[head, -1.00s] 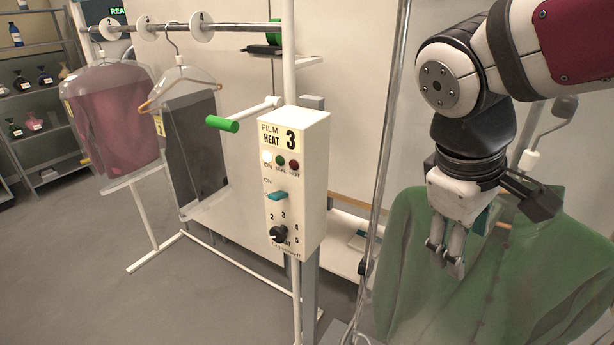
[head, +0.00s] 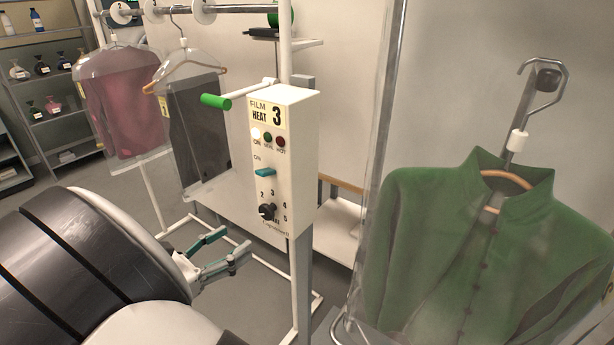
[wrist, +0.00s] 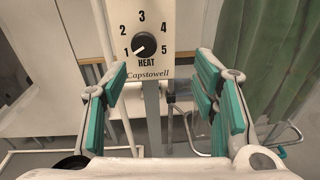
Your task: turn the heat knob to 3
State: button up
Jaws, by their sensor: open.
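The heat knob (head: 267,212) is a black dial low on the front of the white control box (head: 300,150). In the wrist view the knob (wrist: 145,46) has numbers 1 to 5 around it, and its pale pointer mark points lower left, at 1. A large 3 shows on the yellow HEAT label (head: 267,116) at the top of the box. My gripper (head: 231,254) is open and empty, left of and below the knob in the head view. In the wrist view its teal-padded fingers (wrist: 165,103) are spread wide below the knob, not touching it.
A teal switch (head: 265,173) and lamps sit above the knob. A green handle (head: 215,101) sticks out left of the box. A bagged green jacket (head: 440,230) hangs at right, and dark (head: 200,130) and red (head: 125,105) garments hang at left.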

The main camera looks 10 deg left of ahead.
aim_at(265, 214)
jog(key=shift+n+t+y, duration=0.5)
jog(key=shift+n, duration=0.2)
jog(key=x, duration=0.3)
jog(key=a+p+x, duration=0.1)
jog(key=x, duration=0.3)
jog(key=f+p+x, duration=0.1)
jog(key=x, duration=0.3)
jog(key=shift+w+a+f, duration=0.1)
jog(key=shift+w+a, duration=0.05)
jog(key=shift+w, duration=0.35)
jog(key=c, duration=1.2)
